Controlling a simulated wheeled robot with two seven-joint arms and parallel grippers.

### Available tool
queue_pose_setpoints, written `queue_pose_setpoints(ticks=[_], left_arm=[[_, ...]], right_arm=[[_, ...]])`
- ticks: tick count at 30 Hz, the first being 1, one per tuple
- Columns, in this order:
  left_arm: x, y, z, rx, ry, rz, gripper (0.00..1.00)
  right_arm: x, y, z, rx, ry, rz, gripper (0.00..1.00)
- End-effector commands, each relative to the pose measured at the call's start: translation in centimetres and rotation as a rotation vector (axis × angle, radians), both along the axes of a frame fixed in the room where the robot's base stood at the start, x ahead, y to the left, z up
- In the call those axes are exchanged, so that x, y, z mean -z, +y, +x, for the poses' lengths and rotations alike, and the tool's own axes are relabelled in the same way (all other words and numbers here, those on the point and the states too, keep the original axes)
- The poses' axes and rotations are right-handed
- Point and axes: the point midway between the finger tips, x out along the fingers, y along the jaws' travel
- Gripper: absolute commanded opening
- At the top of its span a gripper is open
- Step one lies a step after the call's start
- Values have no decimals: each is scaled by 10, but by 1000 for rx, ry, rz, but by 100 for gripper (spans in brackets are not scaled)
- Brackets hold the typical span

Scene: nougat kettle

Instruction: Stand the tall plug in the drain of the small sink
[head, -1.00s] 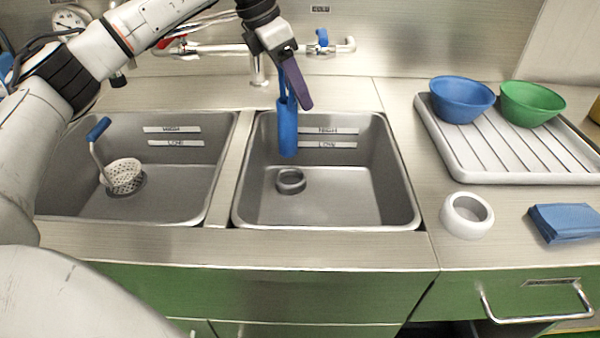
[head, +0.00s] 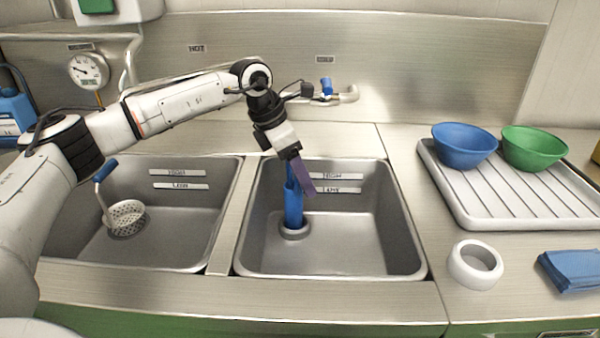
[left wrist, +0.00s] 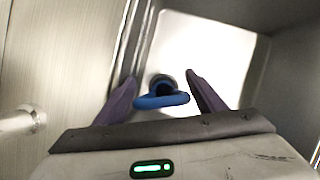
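The tall blue plug (head: 293,208) stands roughly upright in the small sink (head: 350,258) on the right, its lower end at the grey drain ring (head: 295,233). My left gripper (head: 307,180) is at the top of the plug, its purple fingers slanting down to the right. How deep the plug sits in the drain is hidden. My right gripper is not in view.
A strainer with a blue handle (head: 126,218) stands in the left sink (head: 180,250). On the right are a draining tray (head: 470,215) with blue (head: 464,146) and green bowls (head: 533,148), a white ring (head: 475,265) and a blue cloth (head: 575,270). A tap handle (head: 326,86) is behind.

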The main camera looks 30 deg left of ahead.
Motion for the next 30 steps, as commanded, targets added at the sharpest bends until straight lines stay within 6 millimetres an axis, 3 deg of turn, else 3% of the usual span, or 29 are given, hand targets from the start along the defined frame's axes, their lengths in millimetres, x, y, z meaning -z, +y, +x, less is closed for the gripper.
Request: queue_pose_setpoints(ticks=[11,24,30], left_arm=[[-9,1,-2,0,-3,-2,64],[-89,20,-28,1,-6,-2,64],[-109,25,-34,1,-4,-3,64]], right_arm=[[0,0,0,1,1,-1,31],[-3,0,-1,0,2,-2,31],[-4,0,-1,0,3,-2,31]])
